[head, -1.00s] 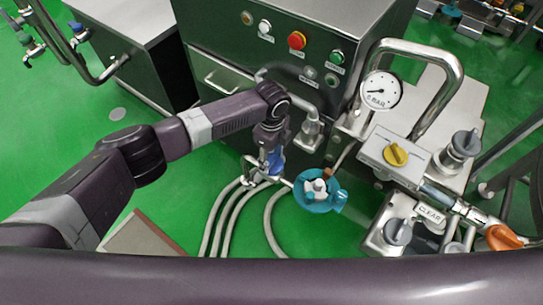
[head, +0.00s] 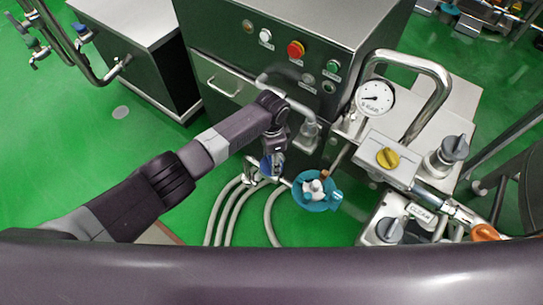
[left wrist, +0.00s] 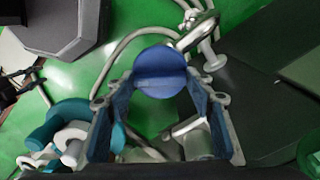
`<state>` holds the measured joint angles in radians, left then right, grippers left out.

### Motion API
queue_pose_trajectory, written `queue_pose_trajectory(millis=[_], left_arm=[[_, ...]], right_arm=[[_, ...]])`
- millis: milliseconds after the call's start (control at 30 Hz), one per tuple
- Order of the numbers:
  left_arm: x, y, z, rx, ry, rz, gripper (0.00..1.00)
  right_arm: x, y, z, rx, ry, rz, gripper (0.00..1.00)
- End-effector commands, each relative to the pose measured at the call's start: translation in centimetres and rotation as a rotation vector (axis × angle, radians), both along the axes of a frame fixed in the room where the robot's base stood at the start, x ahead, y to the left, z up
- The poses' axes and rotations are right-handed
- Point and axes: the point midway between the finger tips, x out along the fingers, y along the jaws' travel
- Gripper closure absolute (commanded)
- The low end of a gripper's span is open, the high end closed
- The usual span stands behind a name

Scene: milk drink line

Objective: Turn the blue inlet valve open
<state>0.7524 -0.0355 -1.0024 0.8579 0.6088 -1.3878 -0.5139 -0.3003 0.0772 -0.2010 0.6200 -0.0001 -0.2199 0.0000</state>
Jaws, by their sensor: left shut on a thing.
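The blue inlet valve handle (head: 267,166) is low in front of the steel cabinet, at the pipework where pale hoses gather. In the left wrist view the blue handle (left wrist: 160,72) shows as a rounded blue piece with a ridge across it, between the fingertips. My left gripper (head: 274,160) reaches down onto it from above. In the left wrist view my left gripper (left wrist: 160,92) has its blue-padded fingers on either side of the handle, shut on it. The valve body is mostly hidden. My right gripper is not in view.
A teal pump-like part (head: 317,192) sits close right of the handle. The cabinet (head: 270,60) with buttons stands behind.

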Motion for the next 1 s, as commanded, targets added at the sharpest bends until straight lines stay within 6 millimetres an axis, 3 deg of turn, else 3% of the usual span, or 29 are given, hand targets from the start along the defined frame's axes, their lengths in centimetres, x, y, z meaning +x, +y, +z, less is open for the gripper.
queue_pose_trajectory(millis=[500,1000], left_arm=[[-0.1,-0.1,0.2,0.001,0.002,0.447,0.75],[0.0,0.0,0.0,0.001,-0.001,0.63,0.75]], right_arm=[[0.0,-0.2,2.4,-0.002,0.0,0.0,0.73],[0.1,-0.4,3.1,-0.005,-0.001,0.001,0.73]])
